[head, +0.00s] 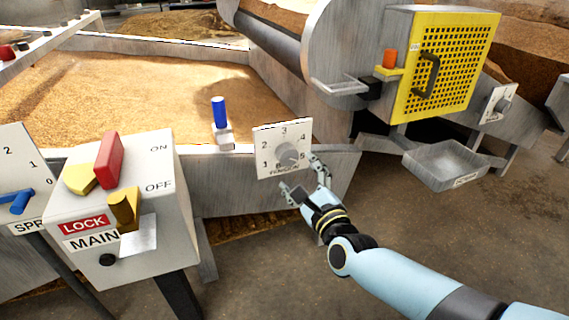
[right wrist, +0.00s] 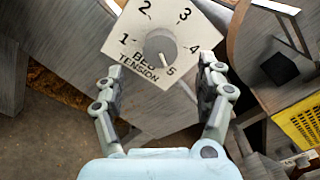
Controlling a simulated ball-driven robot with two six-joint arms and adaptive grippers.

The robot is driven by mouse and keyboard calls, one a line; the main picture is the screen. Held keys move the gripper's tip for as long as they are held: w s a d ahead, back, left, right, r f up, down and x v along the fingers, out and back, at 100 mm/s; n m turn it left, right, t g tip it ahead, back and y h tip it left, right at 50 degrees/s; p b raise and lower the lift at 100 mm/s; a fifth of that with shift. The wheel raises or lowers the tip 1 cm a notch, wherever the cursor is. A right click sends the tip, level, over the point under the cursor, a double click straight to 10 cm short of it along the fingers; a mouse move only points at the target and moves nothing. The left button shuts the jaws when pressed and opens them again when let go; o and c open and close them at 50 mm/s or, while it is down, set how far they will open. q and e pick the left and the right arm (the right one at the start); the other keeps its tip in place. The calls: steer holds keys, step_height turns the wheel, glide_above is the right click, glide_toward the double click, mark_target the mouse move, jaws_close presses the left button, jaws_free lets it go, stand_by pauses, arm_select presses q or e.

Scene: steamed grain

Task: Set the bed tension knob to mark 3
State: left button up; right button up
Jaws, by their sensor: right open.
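My right gripper (head: 301,173) is open and empty in front of the plate's lower right. In the right wrist view its fingers (right wrist: 160,70) stand apart on either side below the knob, not visibly touching it. My left gripper is not in view.
A grey MAIN switch box (head: 165,215) with red, yellow and brass parts stands at the left. A blue lever (head: 219,112) rises left of the plate. A yellow mesh guard (head: 445,65) and a metal tray (head: 447,162) are at the right. Open floor lies below.

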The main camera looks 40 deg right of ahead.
mark_target(288, 158)
steer(key=b+x, duration=0.1)
steer(key=x, duration=0.6)
steer(key=shift+w+d+f, duration=0.1)
steer(key=shift+w+f, duration=0.05)
steer(key=shift+w, duration=0.1)
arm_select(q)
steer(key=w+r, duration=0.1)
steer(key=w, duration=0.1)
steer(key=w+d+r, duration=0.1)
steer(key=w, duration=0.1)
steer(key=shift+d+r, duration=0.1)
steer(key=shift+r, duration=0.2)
arm_select(e)
steer(key=shift+w+d, duration=0.1)
steer(key=shift+w, duration=0.3)
steer(key=shift+c, duration=0.4)
steer(key=c, duration=1.1)
steer(key=shift+o, duration=0.2)
